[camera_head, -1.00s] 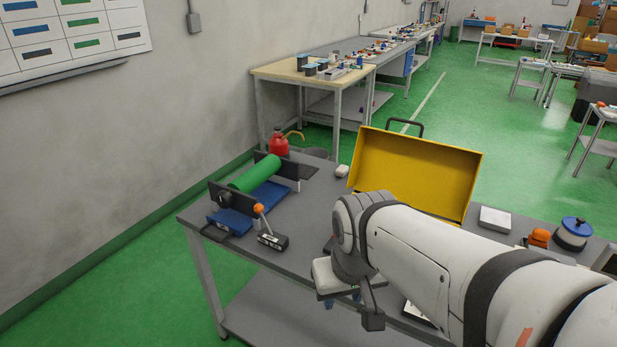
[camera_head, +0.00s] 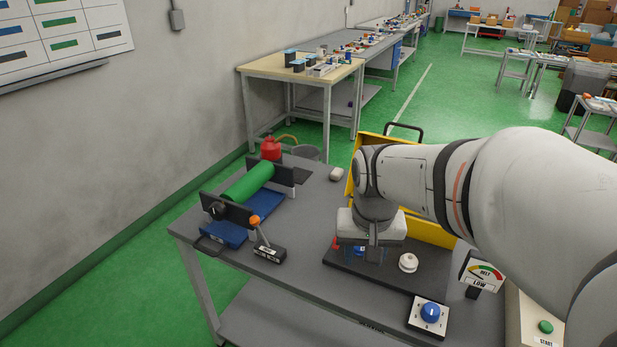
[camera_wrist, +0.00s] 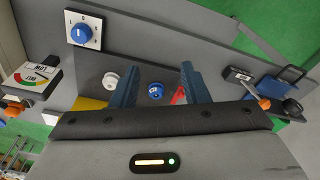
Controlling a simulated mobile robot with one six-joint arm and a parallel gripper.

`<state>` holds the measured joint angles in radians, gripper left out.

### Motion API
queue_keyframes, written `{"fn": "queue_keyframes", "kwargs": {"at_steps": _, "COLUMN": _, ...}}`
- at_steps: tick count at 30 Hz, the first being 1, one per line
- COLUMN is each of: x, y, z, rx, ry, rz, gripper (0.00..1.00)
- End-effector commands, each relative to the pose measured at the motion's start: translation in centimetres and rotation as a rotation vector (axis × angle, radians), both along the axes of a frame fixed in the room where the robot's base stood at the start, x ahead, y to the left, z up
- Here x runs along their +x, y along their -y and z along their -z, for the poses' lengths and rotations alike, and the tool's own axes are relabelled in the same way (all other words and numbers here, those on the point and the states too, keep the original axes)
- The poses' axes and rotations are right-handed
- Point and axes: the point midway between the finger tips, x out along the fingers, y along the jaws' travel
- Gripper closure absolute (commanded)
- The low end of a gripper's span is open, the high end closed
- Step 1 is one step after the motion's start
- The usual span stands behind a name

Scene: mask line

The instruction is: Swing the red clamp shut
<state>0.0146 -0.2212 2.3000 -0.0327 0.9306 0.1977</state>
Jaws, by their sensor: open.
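A small red part (camera_wrist: 179,95), which looks like the red clamp, shows in the wrist view beside the inner side of the right finger. In the head view a bit of red (camera_head: 336,243) shows at the left of my wrist; most of it is hidden. My gripper (camera_wrist: 157,67) is open, with its two blue fingers apart and nothing held. A blue round knob (camera_wrist: 155,91) appears between the fingers. A white knob (camera_wrist: 110,79) is left of them, and it also stands on the dark plate in the head view (camera_head: 408,263). I cannot tell whether a finger touches the red part.
A blue dial on a white panel (camera_head: 430,314), a gauge reading LOW (camera_head: 482,272) and a green START button (camera_head: 545,327) are at the right. A green roller (camera_head: 248,182) and an orange-tipped lever (camera_head: 256,226) are at the left. A yellow bin (camera_head: 432,231) stands behind my arm.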

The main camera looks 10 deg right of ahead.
Motion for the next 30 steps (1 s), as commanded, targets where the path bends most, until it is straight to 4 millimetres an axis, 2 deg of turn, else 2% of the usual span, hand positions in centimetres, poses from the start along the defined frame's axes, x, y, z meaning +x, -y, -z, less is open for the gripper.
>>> {"fn": "queue_keyframes", "kwargs": {"at_steps": 1, "x": 2.1, "y": -0.1, "z": -0.7, "rx": -0.001, "ry": -0.026, "rz": 0.039, "gripper": 0.59}}
{"fn": "queue_keyframes", "kwargs": {"at_steps": 7, "x": 9.2, "y": -0.6, "z": -0.4, "rx": -0.017, "ry": -0.098, "rz": 0.219, "gripper": 0.59}}
{"fn": "queue_keyframes", "kwargs": {"at_steps": 12, "x": 14.8, "y": -1.0, "z": 1.5, "rx": -0.045, "ry": -0.152, "rz": 0.371, "gripper": 0.59}}
{"fn": "queue_keyframes", "kwargs": {"at_steps": 15, "x": 17.4, "y": -1.3, "z": 3.2, "rx": -0.064, "ry": -0.177, "rz": 0.45, "gripper": 0.59}}
{"fn": "queue_keyframes", "kwargs": {"at_steps": 18, "x": 19.4, "y": -1.5, "z": 4.7, "rx": -0.082, "ry": -0.195, "rz": 0.517, "gripper": 0.59}}
{"fn": "queue_keyframes", "kwargs": {"at_steps": 22, "x": 21.0, "y": -1.7, "z": 6.3, "rx": -0.098, "ry": -0.207, "rz": 0.574, "gripper": 0.59}}
{"fn": "queue_keyframes", "kwargs": {"at_steps": 30, "x": 21.4, "y": -1.6, "z": 8.6, "rx": -0.108, "ry": -0.215, "rz": 0.605, "gripper": 0.59}}
